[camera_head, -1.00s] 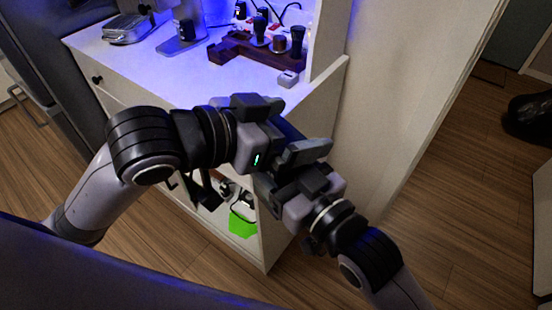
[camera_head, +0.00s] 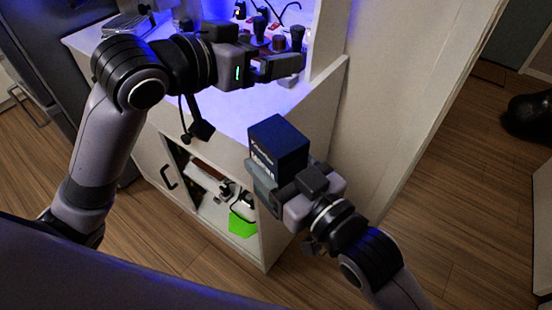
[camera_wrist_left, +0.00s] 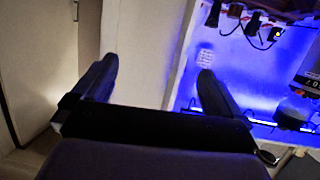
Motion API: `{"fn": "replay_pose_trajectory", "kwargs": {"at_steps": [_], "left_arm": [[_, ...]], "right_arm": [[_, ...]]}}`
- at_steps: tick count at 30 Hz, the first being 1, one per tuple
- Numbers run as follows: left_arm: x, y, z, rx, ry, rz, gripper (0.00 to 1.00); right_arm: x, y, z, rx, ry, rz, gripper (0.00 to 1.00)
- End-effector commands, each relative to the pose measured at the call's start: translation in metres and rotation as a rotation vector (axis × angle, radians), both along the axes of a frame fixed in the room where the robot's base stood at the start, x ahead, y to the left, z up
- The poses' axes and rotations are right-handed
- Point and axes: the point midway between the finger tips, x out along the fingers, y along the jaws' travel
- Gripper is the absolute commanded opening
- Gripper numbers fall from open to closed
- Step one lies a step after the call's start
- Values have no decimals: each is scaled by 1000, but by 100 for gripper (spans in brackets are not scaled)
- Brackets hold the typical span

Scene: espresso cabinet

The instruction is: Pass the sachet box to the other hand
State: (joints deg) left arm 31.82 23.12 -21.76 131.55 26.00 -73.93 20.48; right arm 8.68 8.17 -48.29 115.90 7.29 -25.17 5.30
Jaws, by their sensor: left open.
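The sachet box (camera_head: 279,142) is a dark navy block with pale lettering on its front, near the middle of the head view. My right gripper (camera_head: 284,176) is shut on its lower part and holds it in the air in front of the cabinet. My left gripper (camera_head: 285,66) is apart from the box, above and behind it in the head view, over the counter. In the left wrist view the left gripper's (camera_wrist_left: 158,88) two dark fingers stand wide apart with nothing between them. The box does not show clearly there.
The white cabinet counter (camera_head: 235,118) lies behind the box. Several dark-handled tools (camera_head: 297,36) stand at its back, partly behind my left gripper. A tall white side panel (camera_head: 395,90) stands to the right. A green container (camera_head: 242,223) sits in the open shelf below.

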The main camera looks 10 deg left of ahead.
Motion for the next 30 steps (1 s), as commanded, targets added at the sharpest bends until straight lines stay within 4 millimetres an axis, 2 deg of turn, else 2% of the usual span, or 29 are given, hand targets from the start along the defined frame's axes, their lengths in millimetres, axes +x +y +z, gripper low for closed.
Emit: {"fn": "replay_pose_trajectory", "kwargs": {"at_steps": [1, 4, 6, 10, 16, 20, 22, 23, 25, 30], "left_arm": [[17, 22, -16, 1, 0, 65, 100], [43, 65, -41, 25, -31, 179, 100], [55, 95, -60, 58, -46, 252, 100], [67, 154, -100, 148, -69, 375, 100], [61, 243, -165, 346, -83, 520, 100], [42, 297, -206, 505, -79, 580, 100], [26, 324, -230, 596, -67, 596, 100], [17, 331, -242, 629, -58, 594, 100], [-2, 320, -274, 644, -27, 554, 100], [-41, 252, -327, 534, 55, 445, 100]], "right_arm": [[0, 0, 1, 2, -1, 0, 28], [0, 0, 1, 2, -1, 0, 28], [0, 0, 1, 2, -1, 0, 28], [0, 0, 1, 2, -1, 0, 28], [0, 0, 1, 2, -1, 0, 28], [0, 0, 1, 2, -1, 0, 28], [0, 0, 1, 2, -1, 0, 28], [0, 0, 1, 2, -1, 0, 28], [0, 0, 1, 2, -1, 0, 28], [0, 0, 1, 2, -1, 0, 28]]}}
